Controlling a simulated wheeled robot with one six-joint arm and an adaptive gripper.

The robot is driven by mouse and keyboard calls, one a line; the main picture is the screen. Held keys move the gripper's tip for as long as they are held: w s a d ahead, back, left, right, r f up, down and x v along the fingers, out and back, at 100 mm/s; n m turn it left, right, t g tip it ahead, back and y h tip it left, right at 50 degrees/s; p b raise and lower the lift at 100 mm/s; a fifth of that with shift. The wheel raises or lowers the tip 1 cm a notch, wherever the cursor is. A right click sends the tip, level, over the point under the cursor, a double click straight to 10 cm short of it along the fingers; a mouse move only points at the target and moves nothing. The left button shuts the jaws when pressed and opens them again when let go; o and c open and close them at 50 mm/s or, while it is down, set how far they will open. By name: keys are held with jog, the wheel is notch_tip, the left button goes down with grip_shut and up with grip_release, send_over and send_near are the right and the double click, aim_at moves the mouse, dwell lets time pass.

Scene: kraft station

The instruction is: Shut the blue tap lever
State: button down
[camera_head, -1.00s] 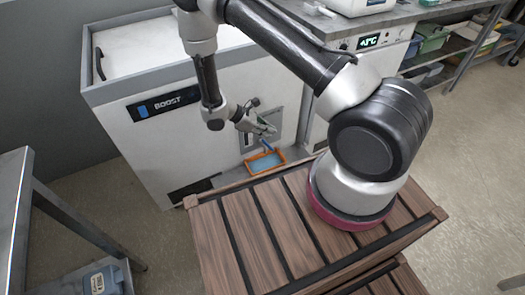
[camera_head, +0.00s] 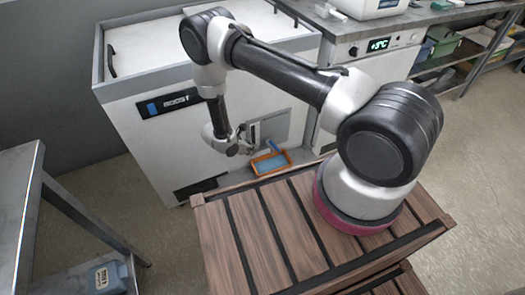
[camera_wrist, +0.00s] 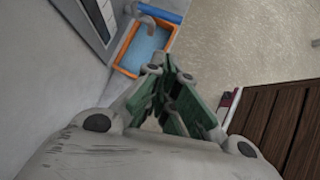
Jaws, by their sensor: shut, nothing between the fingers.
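The blue tap lever (camera_head: 274,146) is a small slanted blue bar on the front of the white cabinet, just above an orange-rimmed tray (camera_head: 287,158) with a blue inside. In the wrist view a blue bar (camera_wrist: 160,12) shows at the top edge, beyond the tray (camera_wrist: 124,71), beside a grey curved spout (camera_wrist: 146,20). My gripper (camera_head: 246,143) is left of the lever, close to the cabinet front and apart from the lever. In the wrist view my gripper's green-padded fingers (camera_wrist: 163,68) are shut and empty, pointing towards the tray. The lever's exact angle is hard to tell.
The white cabinet (camera_head: 160,145) has a BOOST label and a grey front panel. A wooden slatted platform (camera_head: 240,225) lies in front of it. A metal table (camera_head: 20,200) stands at left. A grey-blue box (camera_head: 106,277) is low at left. Open floor lies at right.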

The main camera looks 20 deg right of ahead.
aim_at(274, 147)
jog(key=d+r+x, duration=0.1)
jog(key=d+x, duration=0.1)
jog(key=x, duration=1)
jog(key=shift+w+d+r, duration=0.2)
jog(key=shift+w, duration=0.05)
